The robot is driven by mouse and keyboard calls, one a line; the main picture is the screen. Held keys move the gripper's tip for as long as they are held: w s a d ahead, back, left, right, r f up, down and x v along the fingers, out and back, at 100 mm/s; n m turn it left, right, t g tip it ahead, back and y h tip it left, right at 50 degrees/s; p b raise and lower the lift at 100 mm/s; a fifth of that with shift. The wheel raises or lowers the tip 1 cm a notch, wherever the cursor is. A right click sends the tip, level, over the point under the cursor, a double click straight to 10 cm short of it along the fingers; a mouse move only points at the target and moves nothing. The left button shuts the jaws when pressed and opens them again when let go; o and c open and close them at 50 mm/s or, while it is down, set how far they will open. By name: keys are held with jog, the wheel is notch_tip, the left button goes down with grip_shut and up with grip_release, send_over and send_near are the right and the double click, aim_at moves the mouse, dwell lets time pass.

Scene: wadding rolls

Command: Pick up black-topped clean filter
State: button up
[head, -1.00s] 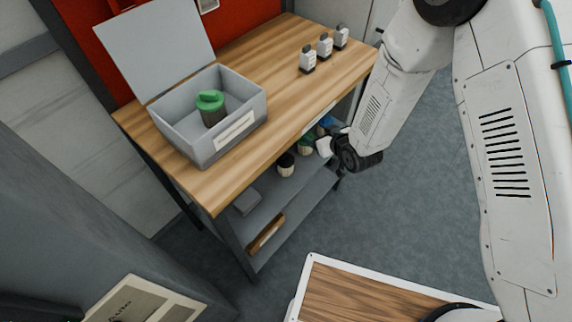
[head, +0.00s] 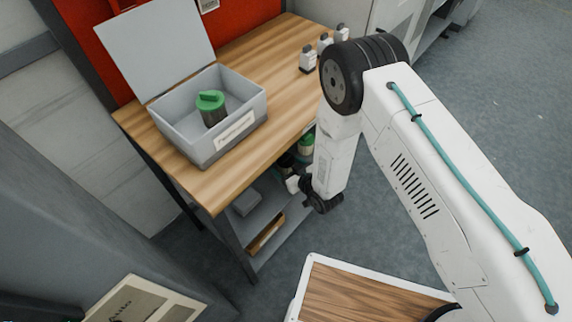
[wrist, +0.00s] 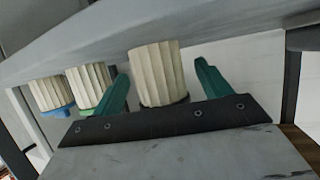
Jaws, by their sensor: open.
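The black-topped clean filter (wrist: 158,70) has a cream pleated body and shows between my gripper's two green fingers in the wrist view, which looks upside down. Its dark cap is partly hidden by the gripper's dark palm. My gripper (wrist: 162,66) is open, with one finger on either side of the filter and a gap on both sides. In the head view my gripper (head: 297,184) is at the lower shelf of the bench, and the filter there is mostly hidden by my arm.
Cream filters with a green cap (wrist: 91,85) and a blue cap (wrist: 50,93) stand beside it on the shelf (head: 262,222).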

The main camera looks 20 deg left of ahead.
jog(key=shift+x, duration=0.75)
jog(key=c, duration=1.1)
jog(key=shift+r, duration=0.15)
